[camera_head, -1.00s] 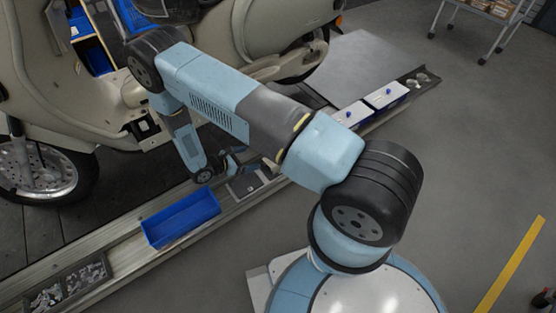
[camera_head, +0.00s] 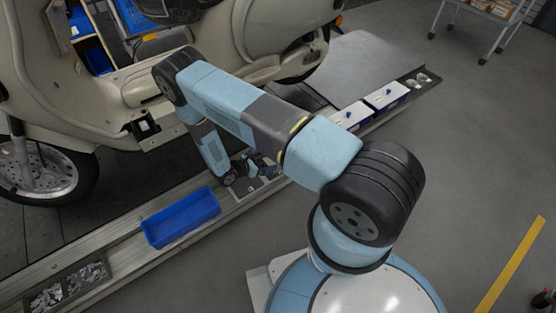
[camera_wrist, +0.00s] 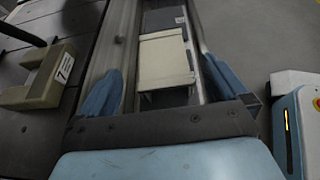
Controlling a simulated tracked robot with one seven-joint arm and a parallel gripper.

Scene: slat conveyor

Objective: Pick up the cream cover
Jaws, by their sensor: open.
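In the wrist view a flat, rectangular cream cover (camera_wrist: 165,62) lies on the conveyor, ahead of and between the two blue fingers of my gripper (camera_wrist: 163,85). The fingers are spread wide, one on each side of it, and nothing is held. I cannot tell how high the fingers are above it. In the head view my gripper (camera_head: 256,166) is low over the conveyor, near a small grey tray (camera_head: 246,188). I cannot make out the cream cover there; my arm blocks part of that area.
A blue bin (camera_head: 181,218) and a bin of small metal parts (camera_head: 68,286) sit on the conveyor's left part. White boxes (camera_head: 351,116) stand to the right. A cream scooter (camera_head: 210,95) looms behind the conveyor. A cream block (camera_wrist: 38,82) shows left of the fingers.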

